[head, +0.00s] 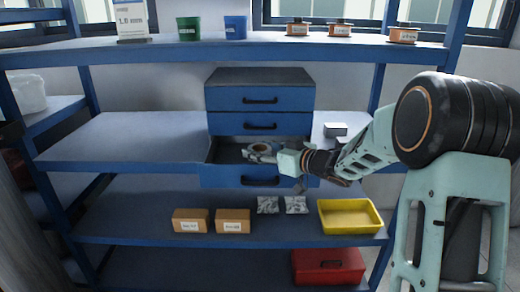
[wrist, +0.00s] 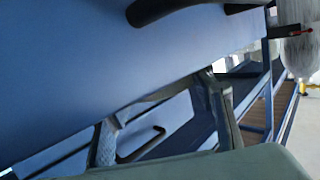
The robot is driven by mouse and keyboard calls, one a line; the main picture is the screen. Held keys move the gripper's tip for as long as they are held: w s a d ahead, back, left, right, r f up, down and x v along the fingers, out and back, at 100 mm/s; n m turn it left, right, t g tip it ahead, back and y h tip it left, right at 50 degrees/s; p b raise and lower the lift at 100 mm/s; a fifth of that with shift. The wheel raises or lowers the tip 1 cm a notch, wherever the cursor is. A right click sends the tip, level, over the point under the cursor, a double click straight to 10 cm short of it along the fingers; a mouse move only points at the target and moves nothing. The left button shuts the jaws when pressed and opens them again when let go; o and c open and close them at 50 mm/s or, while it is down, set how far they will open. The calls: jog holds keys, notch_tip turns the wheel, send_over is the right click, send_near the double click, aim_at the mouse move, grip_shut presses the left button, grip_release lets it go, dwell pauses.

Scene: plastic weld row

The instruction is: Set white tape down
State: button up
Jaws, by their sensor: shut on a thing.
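The white tape (head: 259,147) is a small pale ring with a brownish inner rim. In the head view it is at the opened bottom drawer (head: 222,156) of the blue drawer unit. My gripper (head: 265,153) reaches in from the right and is shut on the tape. I cannot tell whether the tape touches the drawer floor. In the wrist view my gripper's fingers (wrist: 165,125) show close to blue drawer surfaces, and the tape is not clear there.
The drawer unit (head: 260,76) stands on a blue shelf (head: 110,140), clear on its left. A small pale box (head: 335,129) is to its right. Below are brown boxes (head: 191,220), silvery packets (head: 268,205) and a yellow tray (head: 350,231). A red case (head: 328,267) is lowest.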

jog(key=shift+f, duration=0.3)
jog(key=o, duration=1.1)
